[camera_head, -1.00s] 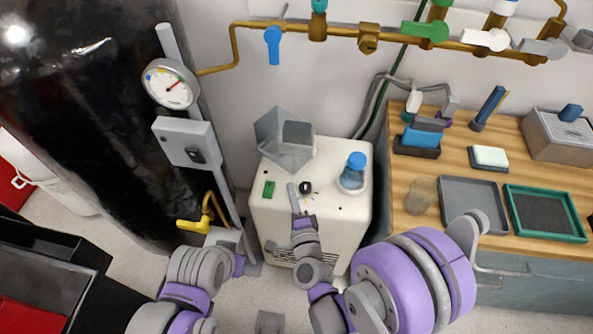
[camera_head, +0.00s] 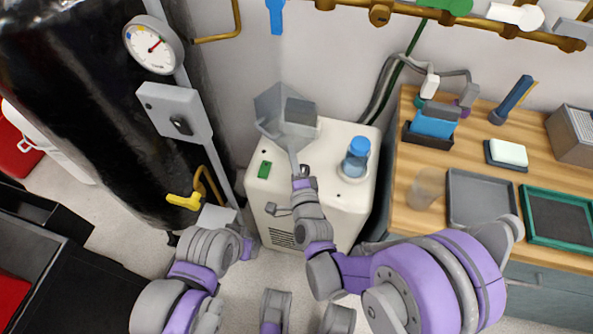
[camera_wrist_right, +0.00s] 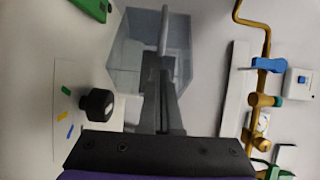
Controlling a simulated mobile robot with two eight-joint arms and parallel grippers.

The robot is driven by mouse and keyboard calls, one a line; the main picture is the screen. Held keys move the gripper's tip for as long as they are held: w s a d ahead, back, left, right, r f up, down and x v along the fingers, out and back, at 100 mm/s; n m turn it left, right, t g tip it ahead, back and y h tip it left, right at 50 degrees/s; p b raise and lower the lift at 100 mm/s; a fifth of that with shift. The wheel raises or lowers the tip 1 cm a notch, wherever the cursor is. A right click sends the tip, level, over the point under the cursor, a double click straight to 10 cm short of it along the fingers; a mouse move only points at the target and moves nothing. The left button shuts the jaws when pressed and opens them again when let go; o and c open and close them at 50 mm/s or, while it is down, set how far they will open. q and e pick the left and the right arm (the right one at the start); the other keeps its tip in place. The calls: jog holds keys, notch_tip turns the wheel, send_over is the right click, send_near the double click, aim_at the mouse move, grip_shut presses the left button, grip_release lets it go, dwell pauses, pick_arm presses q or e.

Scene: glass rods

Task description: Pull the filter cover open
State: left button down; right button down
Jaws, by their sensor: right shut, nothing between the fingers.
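The filter cover (camera_head: 268,108) is a grey, see-through, angular shell on top of the cream machine (camera_head: 262,205), beside a dark grey block (camera_head: 300,111). My right gripper (camera_head: 292,152) is shut and empty, its long thin fingers pointing up at the cover's near edge. In the right wrist view the shut fingers (camera_wrist_right: 164,62) overlap the clear cover (camera_wrist_right: 133,55); I cannot tell whether they touch it. A thin pale bar stands at the finger ends there.
A blue-capped jar (camera_head: 356,158), a green switch (camera_head: 264,170) and a black knob (camera_wrist_right: 98,103) are on the machine. A grey post with a gauge (camera_head: 154,46) and a yellow handle (camera_head: 187,202) stand left. A wooden bench (camera_head: 405,165) with trays stands right.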

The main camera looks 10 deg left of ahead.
aim_at(281, 123)
jog(key=shift+w+a+f, duration=0.1)
jog(key=shift+w+a, duration=0.2)
jog(key=shift+a, duration=0.35)
jog(key=shift+w+a+r, duration=0.1)
jog(key=shift+w+a, duration=0.15)
jog(key=shift+a, duration=0.4)
jog(key=shift+w+a+f, duration=0.1)
jog(key=shift+w+a, duration=0.2)
jog(key=shift+a, duration=0.35)
pick_arm(q)
jog(key=shift+r, duration=0.1)
